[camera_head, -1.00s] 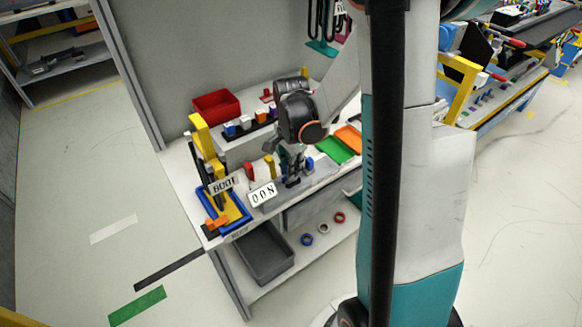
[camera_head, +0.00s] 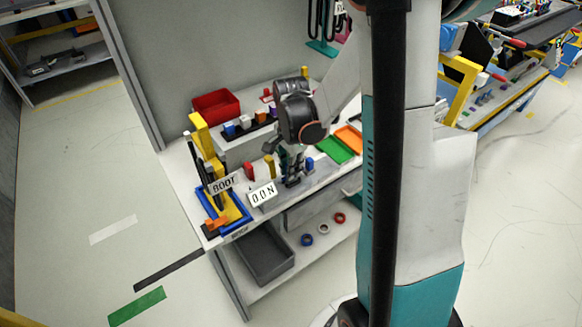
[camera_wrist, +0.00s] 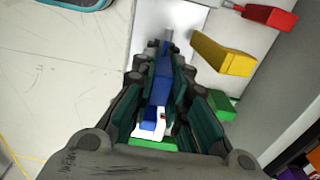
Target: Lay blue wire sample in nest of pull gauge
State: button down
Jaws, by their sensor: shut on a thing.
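My gripper (camera_head: 291,168) is low over the workbench, just right of the white "0.0 N" display (camera_head: 262,194), which looks like the pull gauge's readout. In the wrist view my gripper (camera_wrist: 160,85) is shut on a long blue piece (camera_wrist: 161,82), which looks like the blue wire sample. Its grey end points away from the palm. A white and blue part (camera_wrist: 151,124) shows between the finger bases. Dark parts (camera_head: 292,183) lie right under the gripper in the head view. The nest is not clearly seen, and I cannot tell whether the piece touches it.
A yellow block (camera_head: 269,166) and a red one (camera_head: 249,171) stand left of the gripper. Green (camera_head: 335,150) and orange (camera_head: 349,138) trays lie to the right. A red bin (camera_head: 216,104) is at the back.

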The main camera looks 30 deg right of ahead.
jog(key=shift+f+b, duration=0.8)
jog(key=shift+f, duration=0.2)
jog(key=c, duration=1.5)
grip_release()
notch_tip(320, 180, up, 12)
